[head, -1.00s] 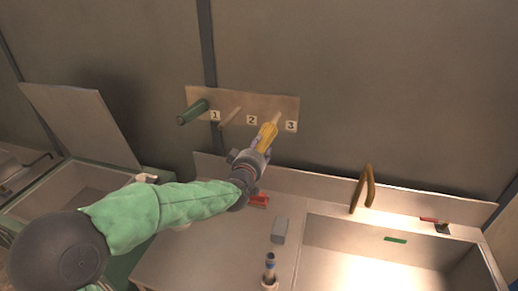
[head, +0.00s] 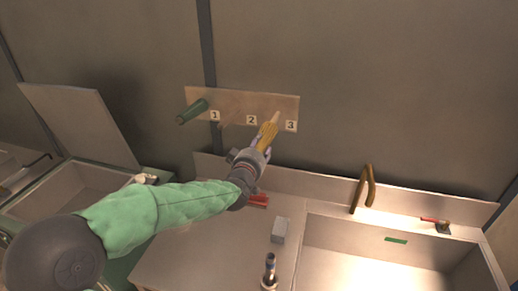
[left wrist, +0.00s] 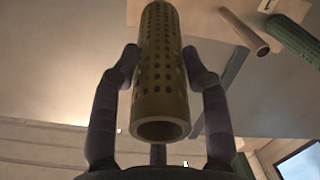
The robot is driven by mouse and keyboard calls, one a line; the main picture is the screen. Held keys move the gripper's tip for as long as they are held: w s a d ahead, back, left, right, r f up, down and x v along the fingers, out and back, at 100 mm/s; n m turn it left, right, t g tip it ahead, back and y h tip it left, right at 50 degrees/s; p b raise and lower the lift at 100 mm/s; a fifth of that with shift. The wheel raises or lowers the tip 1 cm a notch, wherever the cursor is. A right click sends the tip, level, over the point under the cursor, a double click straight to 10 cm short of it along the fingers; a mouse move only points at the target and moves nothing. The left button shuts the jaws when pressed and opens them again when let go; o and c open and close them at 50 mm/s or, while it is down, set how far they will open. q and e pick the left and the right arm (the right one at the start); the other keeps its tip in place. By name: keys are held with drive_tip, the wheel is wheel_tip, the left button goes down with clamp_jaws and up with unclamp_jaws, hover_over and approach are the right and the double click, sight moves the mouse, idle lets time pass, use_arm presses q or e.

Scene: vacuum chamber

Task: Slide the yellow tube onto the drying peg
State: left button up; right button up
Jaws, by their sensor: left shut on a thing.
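The yellow tube (head: 267,136) is perforated and held by my left gripper (head: 262,152) in front of the peg board. It also shows in the left wrist view (left wrist: 160,70), between the fingers of my left gripper (left wrist: 165,75), its open near end facing the camera. The pale peg by label 3 (head: 276,116) shows just beyond the tube's far end, roughly in line with it. I cannot tell whether the peg's tip is inside the tube. My right gripper is not in view.
The peg board (head: 240,97) carries a green tube (head: 192,112) at label 1 and a bare peg (head: 229,116) at label 2. Below are a grey block (head: 280,230), a red object (head: 259,200), a sink (head: 370,262) and a brown faucet (head: 362,190).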

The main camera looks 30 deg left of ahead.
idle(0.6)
use_arm(q)
drive_tip(key=shift+w, duration=0.1)
drive_tip(key=shift+b+x, duration=0.65)
drive_tip(key=shift+x, duration=1.8)
drive_tip(key=shift+b, duration=0.4)
idle(0.5)
drive_tip(key=shift+x, duration=2.45)
drive_tip(key=shift+w, duration=0.1)
